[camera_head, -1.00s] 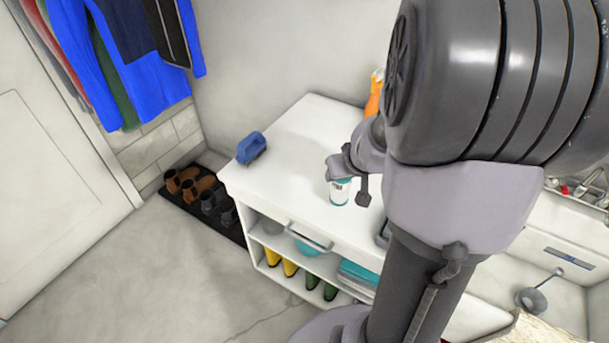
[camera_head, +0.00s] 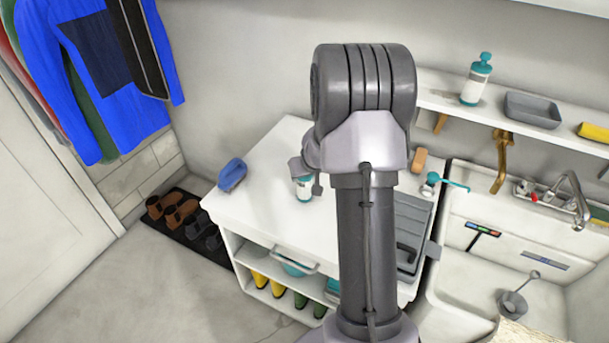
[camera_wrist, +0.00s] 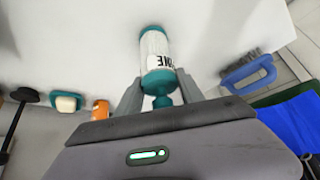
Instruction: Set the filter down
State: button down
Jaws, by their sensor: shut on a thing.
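The filter is a white cylinder with teal ends and dark lettering (camera_wrist: 155,48). In the wrist view it sits between the two fingers of my gripper (camera_wrist: 160,92), which is shut on it near its nearer teal end. In the head view the filter (camera_head: 304,190) shows upright over the white counter (camera_head: 265,205), below my gripper (camera_head: 308,174). My arm hides part of the counter behind it. I cannot tell whether the filter's base touches the counter.
A blue brush (camera_head: 232,175) lies at the counter's left edge. A grey tray (camera_head: 410,228) lies at the right, near the sink (camera_head: 470,270). A shelf (camera_head: 445,104) with a teal-capped bottle (camera_head: 477,80) is behind. The counter between brush and filter is clear.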

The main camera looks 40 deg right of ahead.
jog(key=shift+f, duration=0.2)
jog(key=c, duration=0.7)
grip_release()
jog(key=shift+r, duration=0.1)
jog(key=shift+c, duration=0.2)
jog(key=shift+r, duration=0.1)
